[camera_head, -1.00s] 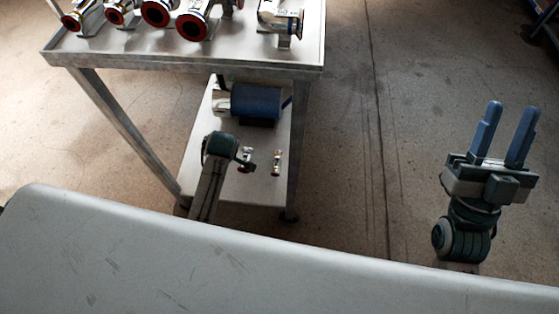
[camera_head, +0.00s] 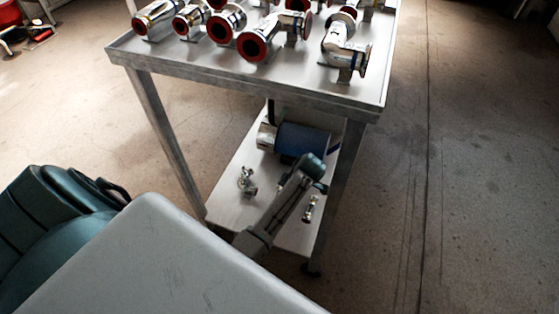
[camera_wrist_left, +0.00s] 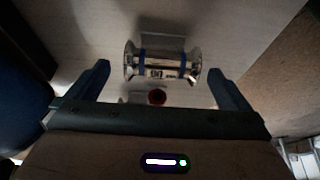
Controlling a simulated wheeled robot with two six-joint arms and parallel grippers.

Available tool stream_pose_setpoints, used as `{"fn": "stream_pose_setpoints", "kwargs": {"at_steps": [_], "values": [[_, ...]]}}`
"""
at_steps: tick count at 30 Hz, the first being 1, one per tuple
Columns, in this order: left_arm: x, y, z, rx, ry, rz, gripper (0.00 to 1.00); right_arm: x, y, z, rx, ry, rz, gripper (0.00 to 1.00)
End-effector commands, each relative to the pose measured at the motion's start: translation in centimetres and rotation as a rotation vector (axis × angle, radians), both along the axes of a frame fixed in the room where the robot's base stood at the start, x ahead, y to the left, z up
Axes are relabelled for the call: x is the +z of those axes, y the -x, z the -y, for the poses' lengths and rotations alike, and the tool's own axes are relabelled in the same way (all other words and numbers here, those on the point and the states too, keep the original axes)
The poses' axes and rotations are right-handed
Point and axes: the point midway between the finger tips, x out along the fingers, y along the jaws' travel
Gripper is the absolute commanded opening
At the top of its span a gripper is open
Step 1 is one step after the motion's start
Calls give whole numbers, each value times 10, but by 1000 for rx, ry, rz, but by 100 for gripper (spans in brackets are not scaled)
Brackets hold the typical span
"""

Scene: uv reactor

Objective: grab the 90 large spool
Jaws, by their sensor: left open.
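A shiny metal spool (camera_wrist_left: 163,66) with flared flanges, blue bands and a label that seems to read 90 lies on a pale surface in the left wrist view. My left gripper (camera_wrist_left: 160,88) is open, its blue fingers on either side of the near side of the spool, apart from it. A small dark red round end (camera_wrist_left: 157,97) shows nearer the gripper, partly hidden. My right gripper is out of view.
Several red-capped metal pipe parts (camera_head: 260,45) stand on the table top (camera_head: 150,60). A table leg (camera_head: 340,190) stands right of my arm. Floor at right is clear.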

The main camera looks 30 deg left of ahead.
Motion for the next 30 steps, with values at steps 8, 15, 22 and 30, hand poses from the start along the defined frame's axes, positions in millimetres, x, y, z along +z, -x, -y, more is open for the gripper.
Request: {"fn": "stream_pose_setpoints", "kwargs": {"at_steps": [8, 15, 22, 30], "values": [[-39, 7, -15, -1, -1, -2, 100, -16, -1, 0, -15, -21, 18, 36], [-39, 7, -16, -1, 0, -1, 100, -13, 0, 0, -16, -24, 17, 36], [-39, 7, -16, -1, 0, -1, 55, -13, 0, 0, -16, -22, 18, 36], [-37, 6, -16, 0, 0, 1, 45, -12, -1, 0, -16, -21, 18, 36]]}}
